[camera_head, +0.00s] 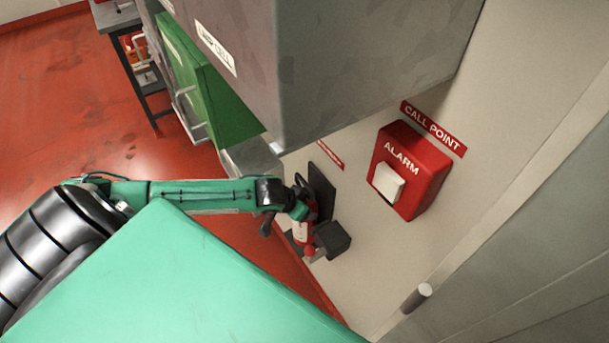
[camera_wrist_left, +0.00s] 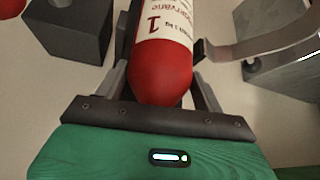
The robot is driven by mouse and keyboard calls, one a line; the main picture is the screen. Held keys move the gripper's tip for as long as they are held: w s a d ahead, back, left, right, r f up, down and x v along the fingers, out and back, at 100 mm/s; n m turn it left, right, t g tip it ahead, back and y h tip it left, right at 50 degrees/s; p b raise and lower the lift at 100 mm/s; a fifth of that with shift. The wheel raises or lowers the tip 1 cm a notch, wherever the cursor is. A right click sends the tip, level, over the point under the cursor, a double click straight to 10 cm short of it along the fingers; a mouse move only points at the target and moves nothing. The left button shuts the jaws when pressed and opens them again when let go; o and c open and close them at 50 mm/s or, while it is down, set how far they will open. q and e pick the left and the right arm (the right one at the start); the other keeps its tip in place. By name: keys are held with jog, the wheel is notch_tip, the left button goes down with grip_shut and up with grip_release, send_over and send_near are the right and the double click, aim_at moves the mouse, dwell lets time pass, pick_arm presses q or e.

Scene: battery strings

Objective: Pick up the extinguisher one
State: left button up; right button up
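The extinguisher (camera_head: 301,233) is a small red cylinder with a white label at the wall, partly hidden by my left arm in the head view. In the left wrist view the extinguisher's (camera_wrist_left: 162,75) rounded red end and printed label, with a figure 1, lie between the fingers. My left gripper (camera_wrist_left: 163,60) has one finger close along each side of the cylinder. I cannot tell whether both fingers press on it. In the head view my left gripper (camera_head: 303,212) is at the extinguisher. My right gripper is not in view.
A dark backplate (camera_head: 320,186) and a dark block (camera_head: 333,238) are beside the extinguisher. A red alarm box (camera_head: 421,182) is on the wall to the right. A large grey cabinet (camera_head: 350,60) hangs above. A metal bracket (camera_wrist_left: 262,42) shows right of the extinguisher.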

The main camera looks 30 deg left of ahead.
pick_arm(q)
jog(key=c, duration=0.7)
jog(key=shift+w+r, duration=0.15)
jog(key=shift+r, duration=0.05)
grip_shut()
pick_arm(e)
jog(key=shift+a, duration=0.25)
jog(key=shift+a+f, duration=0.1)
